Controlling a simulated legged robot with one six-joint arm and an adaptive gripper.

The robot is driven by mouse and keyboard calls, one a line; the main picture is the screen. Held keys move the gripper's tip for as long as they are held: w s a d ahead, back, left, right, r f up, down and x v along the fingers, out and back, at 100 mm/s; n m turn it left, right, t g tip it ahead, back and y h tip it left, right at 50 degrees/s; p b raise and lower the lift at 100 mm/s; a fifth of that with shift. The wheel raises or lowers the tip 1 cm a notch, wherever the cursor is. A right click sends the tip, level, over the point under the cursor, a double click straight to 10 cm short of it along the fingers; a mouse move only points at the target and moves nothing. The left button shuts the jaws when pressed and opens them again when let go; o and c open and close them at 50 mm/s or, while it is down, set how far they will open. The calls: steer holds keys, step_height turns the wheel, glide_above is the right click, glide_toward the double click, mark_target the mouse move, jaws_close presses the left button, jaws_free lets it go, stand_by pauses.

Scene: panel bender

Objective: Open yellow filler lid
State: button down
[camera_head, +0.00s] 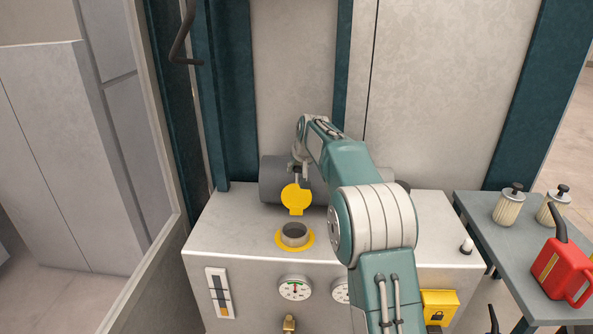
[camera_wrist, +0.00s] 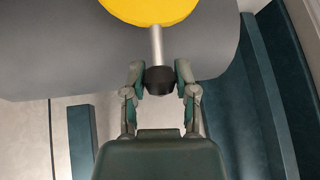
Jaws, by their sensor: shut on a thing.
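The yellow filler lid (camera_head: 296,197) stands raised, its round face upright, above and behind the open filler neck (camera_head: 294,236) on top of the grey cabinet. A tab on its lower edge points down toward the neck; I cannot tell if it joins it. In the wrist view the lid (camera_wrist: 150,10) shows at the top, with a metal stem ending in a black knob (camera_wrist: 159,80). My gripper (camera_wrist: 160,77) is shut on this knob, one finger on each side. In the head view my gripper (camera_head: 300,172) is behind the lid and partly hidden.
A grey cylinder (camera_head: 271,181) lies behind the lid on the cabinet (camera_head: 232,224). Gauges (camera_head: 295,288) and a yellow lock box (camera_head: 439,306) are on its front. A side table at right holds a red can (camera_head: 561,270) and canisters (camera_head: 509,207).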

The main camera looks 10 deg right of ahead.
steer(key=shift+r, duration=0.15)
steer(key=shift+c, duration=1.9)
jaws_free()
steer(key=a+v, duration=0.1)
steer(key=v, duration=1)
steer(key=shift+s+d+r, duration=0.2)
steer(key=shift+d+r, duration=0.05)
steer(key=shift+d, duration=0.25)
